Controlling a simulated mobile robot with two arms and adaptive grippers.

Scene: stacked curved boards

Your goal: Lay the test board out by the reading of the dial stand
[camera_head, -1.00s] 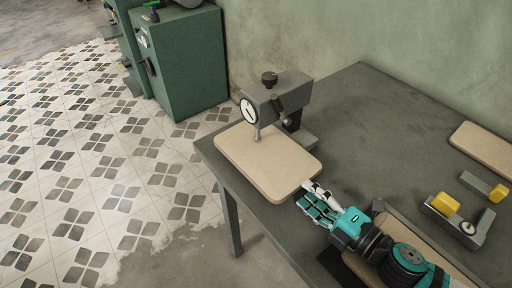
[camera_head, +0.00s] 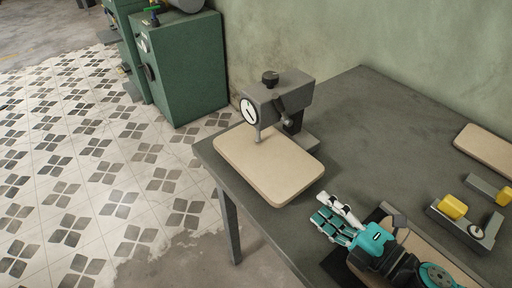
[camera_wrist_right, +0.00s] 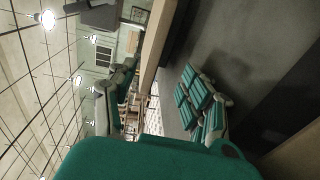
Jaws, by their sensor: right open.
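A tan board with rounded corners (camera_head: 265,172) lies flat on the table's near left corner, its front left edge close to the table edge. The grey dial stand (camera_head: 278,97) stands behind it, and its probe comes down at the board's back part. The white dial (camera_head: 249,111) has a dark needle; I cannot read its value. My right gripper (camera_head: 336,218) is open and empty, apart from the board, off its front right corner. Its teal fingers also show in the right wrist view (camera_wrist_right: 200,102), beside a tan edge. My left gripper is not in view.
Under my right arm lies another tan board (camera_head: 447,262) on a dark mat. A further tan board (camera_head: 488,147) lies at the back right. Grey fixtures with yellow blocks (camera_head: 453,207) stand at the right. The table's middle (camera_head: 370,140) is clear. A green cabinet (camera_head: 185,70) stands beyond.

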